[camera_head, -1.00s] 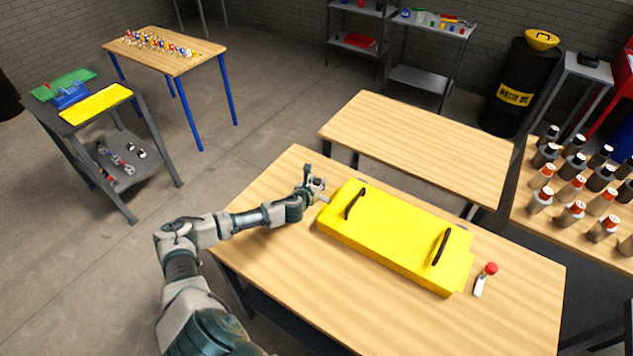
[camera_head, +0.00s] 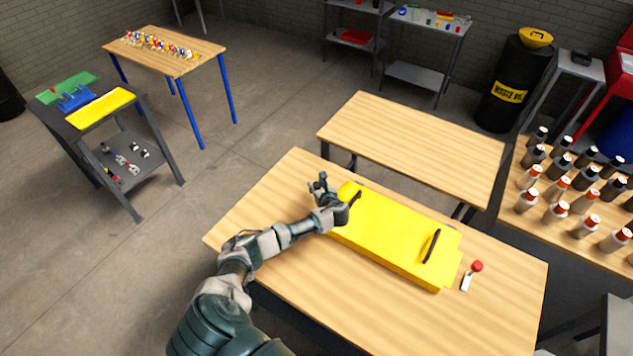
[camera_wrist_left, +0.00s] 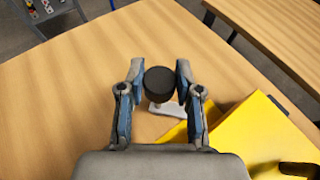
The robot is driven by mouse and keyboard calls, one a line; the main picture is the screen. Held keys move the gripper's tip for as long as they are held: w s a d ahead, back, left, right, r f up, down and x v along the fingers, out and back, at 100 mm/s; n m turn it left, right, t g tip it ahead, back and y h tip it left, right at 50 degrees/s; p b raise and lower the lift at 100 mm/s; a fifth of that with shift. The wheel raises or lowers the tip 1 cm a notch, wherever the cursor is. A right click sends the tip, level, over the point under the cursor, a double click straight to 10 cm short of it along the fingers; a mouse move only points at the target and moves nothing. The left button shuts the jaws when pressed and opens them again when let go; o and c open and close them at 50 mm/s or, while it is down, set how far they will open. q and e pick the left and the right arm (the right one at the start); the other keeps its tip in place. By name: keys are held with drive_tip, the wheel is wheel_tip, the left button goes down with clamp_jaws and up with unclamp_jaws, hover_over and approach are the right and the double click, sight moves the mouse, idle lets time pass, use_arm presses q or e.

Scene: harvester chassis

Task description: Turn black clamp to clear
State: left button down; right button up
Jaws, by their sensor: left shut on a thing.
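The black clamp (camera_wrist_left: 160,84) has a round black knob on a pale, flat base, and sits on the wooden table at the left end of the yellow chassis (camera_head: 395,235). In the wrist view the knob stands between the two fingers of my left gripper (camera_wrist_left: 160,90), which is shut on it. In the head view my left gripper (camera_head: 332,198) is at the chassis's left end, and its hand hides the clamp. A clamp with a red knob (camera_head: 476,267) lies at the chassis's right end. My right gripper is not in view.
The chassis has two dark handles and rests on the wooden table (camera_head: 300,262). An empty wooden table (camera_head: 410,133) stands behind it. Several bottles stand on a table at the right. A grey cart (camera_head: 110,130) and a table of small coloured parts are at the left.

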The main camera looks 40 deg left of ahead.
use_arm(q)
drive_tip(key=shift+d+f+n+g+y, duration=0.15)
drive_tip(key=shift+n+g+y, duration=0.35)
drive_tip(key=shift+n+g, duration=0.55)
drive_tip(key=shift+w+f+n+g+y+b, duration=0.1)
drive_tip(key=shift+n+g+y+b, duration=0.3)
drive_tip(key=shift+n+g, duration=0.55)
drive_tip(key=n+g+b, duration=0.2)
drive_tip(key=b, duration=0.1)
drive_tip(key=n+g+b, duration=0.1)
drive_tip(key=g+b, duration=0.1)
drive_tip(key=b, duration=0.1)
drive_tip(key=shift+f+n+g, duration=0.2)
drive_tip(key=shift+n+g, duration=0.2)
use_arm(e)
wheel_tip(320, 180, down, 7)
use_arm(q)
drive_tip(key=n+g+b, duration=0.1)
drive_tip(key=g+b, duration=0.1)
drive_tip(key=b, duration=0.2)
drive_tip(key=shift+r+n+h, duration=0.1)
drive_tip(key=shift+n+h, duration=0.2)
drive_tip(key=shift+n, duration=0.1)
drive_tip(key=shift+r+g, duration=0.1)
drive_tip(key=shift+g, duration=0.2)
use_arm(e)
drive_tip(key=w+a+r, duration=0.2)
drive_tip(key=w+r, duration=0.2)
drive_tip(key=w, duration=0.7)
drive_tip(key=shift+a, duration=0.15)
